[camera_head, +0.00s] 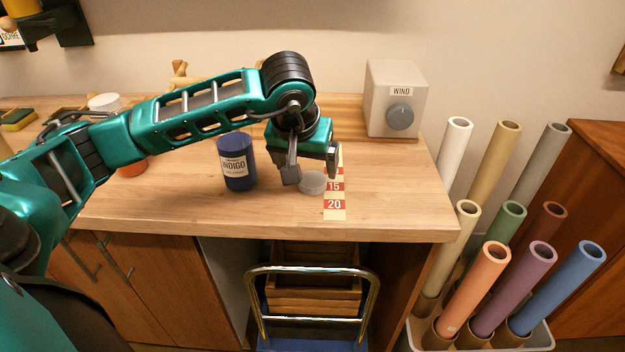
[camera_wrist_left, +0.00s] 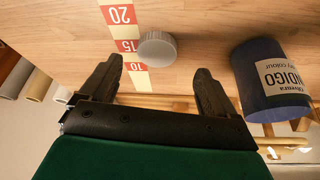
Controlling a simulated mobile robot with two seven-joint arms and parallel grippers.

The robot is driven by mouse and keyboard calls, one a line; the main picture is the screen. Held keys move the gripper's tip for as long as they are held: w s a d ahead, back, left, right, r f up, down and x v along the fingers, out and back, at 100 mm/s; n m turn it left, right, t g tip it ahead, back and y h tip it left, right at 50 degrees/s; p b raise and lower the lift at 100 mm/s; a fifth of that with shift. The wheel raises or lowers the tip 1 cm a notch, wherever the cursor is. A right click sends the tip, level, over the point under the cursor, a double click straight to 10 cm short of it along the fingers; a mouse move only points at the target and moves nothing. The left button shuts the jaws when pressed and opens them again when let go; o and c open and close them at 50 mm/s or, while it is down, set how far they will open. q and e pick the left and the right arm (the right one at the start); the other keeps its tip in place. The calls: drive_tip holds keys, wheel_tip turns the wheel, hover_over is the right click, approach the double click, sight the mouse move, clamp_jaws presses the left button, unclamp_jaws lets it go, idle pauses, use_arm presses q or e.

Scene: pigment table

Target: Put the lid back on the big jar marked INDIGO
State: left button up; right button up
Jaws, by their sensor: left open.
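The blue jar (camera_head: 236,163) with the INDIGO label stands upright on the table. Its top is partly behind my left arm in the head view; it also shows at the right of the left wrist view (camera_wrist_left: 272,80). A grey round lid (camera_head: 313,182) lies on the table to the right of the jar, beside the numbered strip; it also shows in the left wrist view (camera_wrist_left: 157,48). My left gripper (camera_head: 312,176) is open and empty above the lid, with its fingers pointing down. In the wrist view the lid sits between and beyond the fingertips. My right gripper is not in view.
A red and cream numbered strip (camera_head: 335,204) runs along the table by the lid. A grey WIND box (camera_head: 396,100) stands at the back right. An orange jar (camera_head: 133,166) is partly behind my arm. Several coloured tubes (camera_head: 480,285) stand right of the table.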

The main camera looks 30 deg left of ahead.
sight(312, 179)
use_arm(q)
drive_tip(key=shift+x, duration=2.6)
drive_tip(key=shift+w+d, duration=0.1)
drive_tip(key=shift+d, duration=0.05)
drive_tip(key=c, duration=1.1)
drive_tip(key=shift+r, duration=0.2)
wheel_tip(312, 179, up, 20)
drive_tip(key=shift+f+p, duration=0.1)
drive_tip(key=shift+p, duration=0.55)
